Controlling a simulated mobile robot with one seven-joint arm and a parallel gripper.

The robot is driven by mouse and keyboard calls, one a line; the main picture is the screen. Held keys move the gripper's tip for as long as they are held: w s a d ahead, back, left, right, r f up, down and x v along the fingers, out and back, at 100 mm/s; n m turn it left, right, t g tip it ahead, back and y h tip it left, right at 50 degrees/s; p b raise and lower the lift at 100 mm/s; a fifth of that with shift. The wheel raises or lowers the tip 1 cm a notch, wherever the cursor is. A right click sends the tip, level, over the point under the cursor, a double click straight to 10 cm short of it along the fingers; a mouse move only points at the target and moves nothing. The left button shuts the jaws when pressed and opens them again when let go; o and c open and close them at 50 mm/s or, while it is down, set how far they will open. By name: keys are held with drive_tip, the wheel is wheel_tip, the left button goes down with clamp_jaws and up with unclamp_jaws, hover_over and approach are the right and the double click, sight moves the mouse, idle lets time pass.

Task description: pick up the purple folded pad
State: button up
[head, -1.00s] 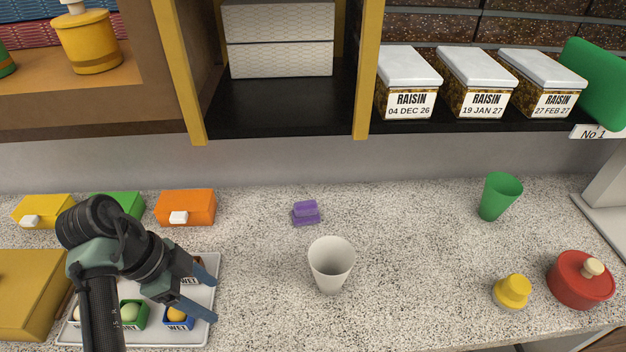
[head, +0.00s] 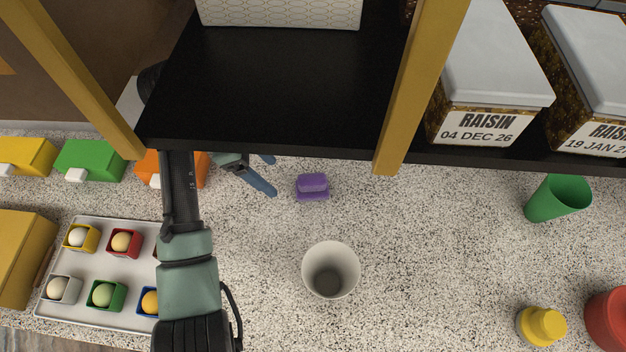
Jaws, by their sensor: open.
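The purple folded pad (head: 312,187) lies on the speckled counter in the head view, just in front of the shelf. It is small, with a raised upper part on a wider base. My gripper (head: 270,174) is to the left of the pad, its blue fingers spread apart and pointing right towards it. The gripper is open and empty, apart from the pad. Part of my arm and wrist is hidden beneath the black shelf.
A white cup (head: 331,270) stands in front of the pad. The black shelf (head: 290,95) and its yellow post (head: 420,90) overhang the back. An orange box (head: 190,168) is beside my gripper; a tray (head: 95,318) of sweets is front left.

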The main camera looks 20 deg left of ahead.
sight(311, 178)
drive_tip(key=d, duration=0.1)
drive_tip(key=w+d, duration=0.1)
drive_tip(key=d, duration=0.1)
drive_tip(key=shift+w+d+f, duration=0.1)
drive_tip(key=shift+w, duration=0.05)
drive_tip(key=d, duration=0.1)
drive_tip(key=w+d+b, duration=0.1)
drive_tip(key=d, duration=0.1)
drive_tip(key=shift+p+x, duration=0.45)
drive_tip(key=shift+x, duration=0.55)
drive_tip(key=shift+w+f, duration=0.1)
drive_tip(key=shift+f, duration=0.35)
clamp_jaws()
